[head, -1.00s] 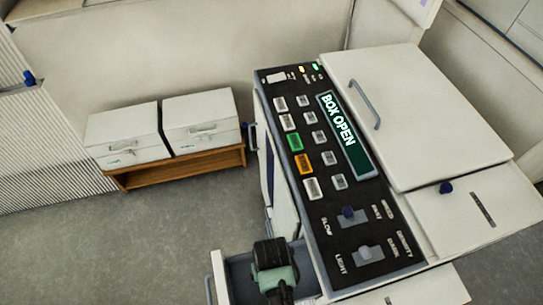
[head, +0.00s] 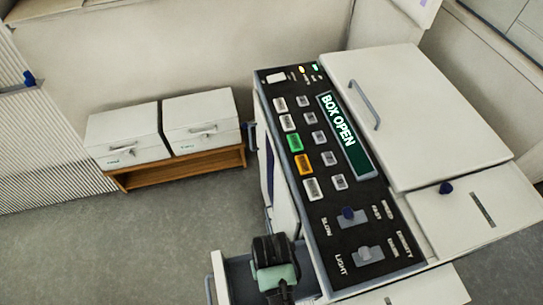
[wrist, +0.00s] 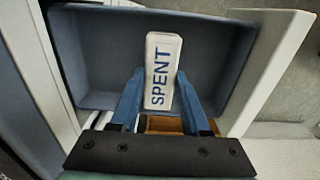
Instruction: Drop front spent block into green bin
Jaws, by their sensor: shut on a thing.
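A white block (wrist: 162,65) lettered SPENT in blue is between the blue fingers of my gripper (wrist: 160,82) in the wrist view. The fingers are shut on its sides. Block and fingers are over a blue-grey open drawer (wrist: 95,60); I cannot tell whether the block touches its floor. In the head view the drawer (head: 217,278) juts out at the machine's lower left, with my gripper over it and its fingertips hidden. No green bin shows in either view.
The machine (head: 345,235) has a black button panel, and its display (head: 343,128) reads BOX OPEN. Two white boxes (head: 125,130) sit on a low wooden stand (head: 180,167) by the wall. Grey floor (head: 130,240) is clear to the left.

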